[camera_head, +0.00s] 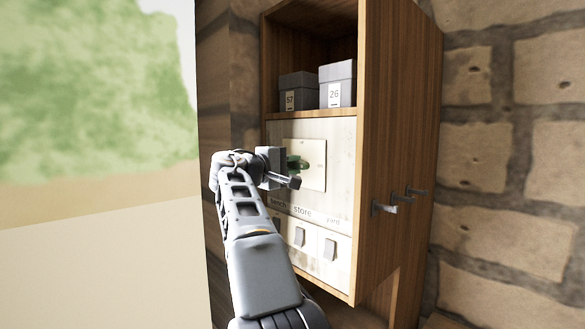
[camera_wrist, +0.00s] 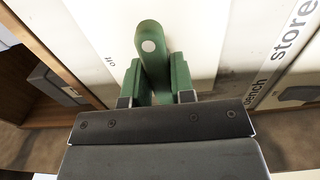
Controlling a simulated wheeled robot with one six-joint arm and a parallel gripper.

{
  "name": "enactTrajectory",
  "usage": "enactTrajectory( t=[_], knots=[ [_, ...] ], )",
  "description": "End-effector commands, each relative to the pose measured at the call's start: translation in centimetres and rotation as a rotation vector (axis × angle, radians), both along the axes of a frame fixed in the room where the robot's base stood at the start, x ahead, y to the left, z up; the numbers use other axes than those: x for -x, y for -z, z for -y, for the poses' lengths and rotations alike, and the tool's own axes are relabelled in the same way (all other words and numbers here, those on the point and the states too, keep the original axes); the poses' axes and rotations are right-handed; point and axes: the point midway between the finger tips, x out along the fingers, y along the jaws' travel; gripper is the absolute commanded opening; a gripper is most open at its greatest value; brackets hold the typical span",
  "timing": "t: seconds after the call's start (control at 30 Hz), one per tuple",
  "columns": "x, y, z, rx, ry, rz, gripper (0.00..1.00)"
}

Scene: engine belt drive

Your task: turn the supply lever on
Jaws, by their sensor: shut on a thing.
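The supply lever (camera_head: 296,162) is green and sits on a pale square plate (camera_head: 314,170) on the cabinet's front panel. In the wrist view the lever (camera_wrist: 152,45) has a rounded end with a white dot, and an "off" label shows to its left. My gripper (camera_head: 287,181) is at the plate and partly hides the lever. In the wrist view my gripper (camera_wrist: 157,98) has its fingers on either side of the green piece and is shut on it. The lever's base is hidden behind the gripper.
Below the plate are switches (camera_head: 329,248) under the labels bench, store and yard. Two grey boxes (camera_head: 338,86), marked 57 and 26, stand on the wooden cabinet's (camera_head: 398,120) shelf above. Metal hooks (camera_head: 385,207) stick out of its right side. A stone wall is at right.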

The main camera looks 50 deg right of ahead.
Motion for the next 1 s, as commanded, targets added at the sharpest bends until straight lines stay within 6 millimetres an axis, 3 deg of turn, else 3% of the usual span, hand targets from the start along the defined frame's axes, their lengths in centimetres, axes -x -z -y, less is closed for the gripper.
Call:
enactTrajectory(
  t=[0.43, 0.47, 0.67, 1.0],
  knots=[
    [-0.05, 0.22, 0.01, -0.005, 0.002, 0.005, 0.0],
    [-0.05, 0.23, 0.01, -0.005, 0.002, 0.005, 0.25],
    [-0.02, 0.14, 0.02, -0.003, 0.001, 0.006, 0.44],
    [-0.04, 0.07, -0.37, 0.0, 0.0, 0.007, 0.47]
  ],
)
